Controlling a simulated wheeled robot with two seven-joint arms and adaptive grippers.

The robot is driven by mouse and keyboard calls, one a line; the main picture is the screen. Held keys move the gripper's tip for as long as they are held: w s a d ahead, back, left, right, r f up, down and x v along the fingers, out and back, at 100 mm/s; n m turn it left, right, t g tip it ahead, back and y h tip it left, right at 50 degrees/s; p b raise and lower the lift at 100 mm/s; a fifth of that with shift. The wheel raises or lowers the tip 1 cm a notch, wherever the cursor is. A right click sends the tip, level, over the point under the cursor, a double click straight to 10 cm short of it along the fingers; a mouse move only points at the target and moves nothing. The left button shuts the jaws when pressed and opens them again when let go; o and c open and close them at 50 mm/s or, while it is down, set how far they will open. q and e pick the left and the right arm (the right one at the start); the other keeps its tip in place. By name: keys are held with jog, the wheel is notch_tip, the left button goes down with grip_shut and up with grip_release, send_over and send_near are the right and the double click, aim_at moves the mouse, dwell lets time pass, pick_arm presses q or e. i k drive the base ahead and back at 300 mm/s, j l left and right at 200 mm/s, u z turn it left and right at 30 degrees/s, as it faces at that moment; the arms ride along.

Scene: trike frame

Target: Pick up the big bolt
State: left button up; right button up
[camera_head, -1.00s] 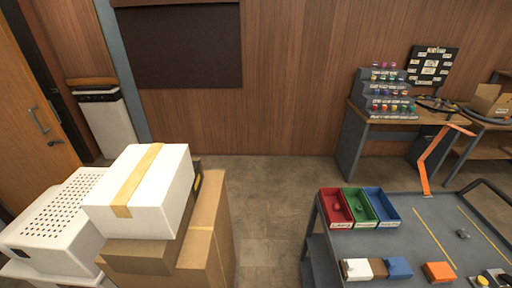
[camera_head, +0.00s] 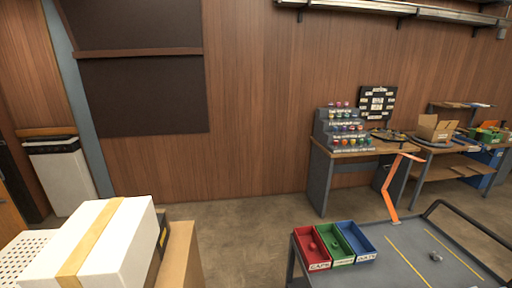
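No big bolt can be made out for certain. A small grey metallic part (camera_head: 436,257) lies on the dark cart top (camera_head: 385,272) between two yellow lines; it is too small to identify. A red bin (camera_head: 311,250), a green bin (camera_head: 334,243) and a blue bin (camera_head: 356,240) stand side by side at the cart's left end. Neither of my grippers shows in the head view.
White and brown boxes (camera_head: 92,244) are stacked at the lower left. An orange strip-like part (camera_head: 391,190) rises behind the cart. A workbench (camera_head: 340,152) with a stepped rack stands at the wall. Floor (camera_head: 235,240) between boxes and cart is clear.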

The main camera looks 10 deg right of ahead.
aim_at(434, 255)
jog(key=z, duration=1.25)
